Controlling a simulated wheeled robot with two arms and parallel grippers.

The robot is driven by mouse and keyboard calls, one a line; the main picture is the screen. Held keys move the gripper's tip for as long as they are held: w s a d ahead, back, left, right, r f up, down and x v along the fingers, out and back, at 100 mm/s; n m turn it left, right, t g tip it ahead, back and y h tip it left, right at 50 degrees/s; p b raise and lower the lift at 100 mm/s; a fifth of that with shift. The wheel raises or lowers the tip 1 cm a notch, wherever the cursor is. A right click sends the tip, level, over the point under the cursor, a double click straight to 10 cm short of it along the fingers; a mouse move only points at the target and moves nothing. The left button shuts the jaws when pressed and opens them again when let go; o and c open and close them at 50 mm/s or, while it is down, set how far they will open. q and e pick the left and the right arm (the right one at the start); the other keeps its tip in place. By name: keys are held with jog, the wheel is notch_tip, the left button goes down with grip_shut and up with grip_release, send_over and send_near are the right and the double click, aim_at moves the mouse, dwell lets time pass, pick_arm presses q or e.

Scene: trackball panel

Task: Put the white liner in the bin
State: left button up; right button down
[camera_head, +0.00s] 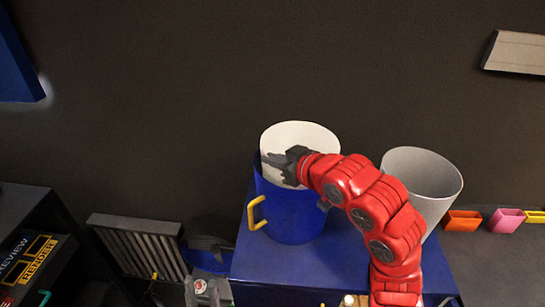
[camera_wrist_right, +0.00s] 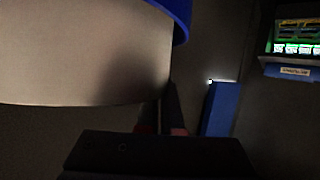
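The blue bin (camera_head: 288,213) with a yellow handle stands on a blue-topped stand. The white liner (camera_head: 300,136) is at the bin's mouth, its lower part hidden inside the bin and its upper part above the rim. In the right wrist view the liner (camera_wrist_right: 80,55) fills the upper left, with the blue bin rim (camera_wrist_right: 183,15) beyond it. My left gripper is not identifiable.
A pale grey open container (camera_head: 424,168) stands to the right, partly behind my red arm. Orange, pink and yellow holders (camera_head: 507,220) are further right. The blue stand top (camera_head: 290,263) is bare in front of the bin. A ribbed grey panel (camera_head: 142,250) and dark shelf are left.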

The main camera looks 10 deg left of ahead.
aim_at(272, 169)
jog(key=shift+f+b, duration=0.8)
jog(key=shift+f, duration=0.65)
jog(key=c, duration=1)
grip_release()
jog(key=b+v, duration=0.4)
jog(key=v, duration=1.3)
jog(key=shift+s, duration=0.2)
jog(key=shift+d, duration=0.1)
